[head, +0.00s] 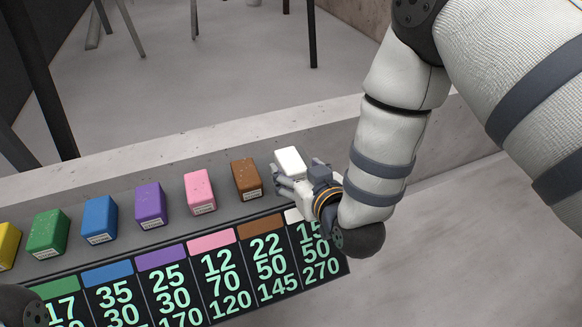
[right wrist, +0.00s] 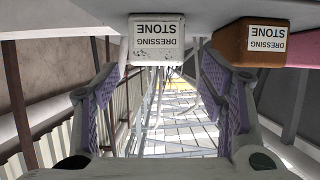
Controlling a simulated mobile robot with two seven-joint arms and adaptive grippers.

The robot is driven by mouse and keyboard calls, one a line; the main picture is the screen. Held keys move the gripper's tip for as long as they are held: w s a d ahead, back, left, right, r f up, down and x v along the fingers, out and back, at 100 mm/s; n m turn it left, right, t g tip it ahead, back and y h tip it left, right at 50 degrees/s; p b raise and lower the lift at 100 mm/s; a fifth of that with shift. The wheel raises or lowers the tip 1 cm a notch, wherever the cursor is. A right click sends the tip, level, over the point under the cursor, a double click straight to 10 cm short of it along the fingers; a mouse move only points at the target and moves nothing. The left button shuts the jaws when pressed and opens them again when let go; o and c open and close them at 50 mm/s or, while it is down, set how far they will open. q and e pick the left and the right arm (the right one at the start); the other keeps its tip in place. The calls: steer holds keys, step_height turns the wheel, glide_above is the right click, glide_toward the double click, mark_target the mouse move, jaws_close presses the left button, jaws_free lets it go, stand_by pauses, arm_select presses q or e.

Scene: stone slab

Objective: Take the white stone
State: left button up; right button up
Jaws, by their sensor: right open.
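The white stone (head: 289,161) is a small pale block at the right end of a row of coloured blocks on a grey slab. In the right wrist view the white stone (right wrist: 157,40) shows its "DRESSING STONE" label, upside down, at the top of the picture. My right gripper (head: 287,181) is at the near side of the white stone, partly covering its lower part. In the right wrist view the right gripper (right wrist: 160,82) has its fingers wide apart with nothing held between them. The white stone appears beyond the gap between the fingertips. My left gripper is not in view.
The brown stone (head: 246,179) stands just left of the white one, then the pink (head: 200,192), purple (head: 151,205) and other stones. A dark numbered board (head: 207,275) runs along the front. The grey slab (head: 335,132) has free room right of the white stone.

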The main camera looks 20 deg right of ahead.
mark_target(292, 162)
steer(key=b+x, duration=0.1)
steer(key=x, duration=0.4)
steer(key=shift+w+d, duration=0.1)
steer(key=shift+w, duration=0.2)
steer(key=c, duration=1.4)
steer(key=shift+r, duration=0.1)
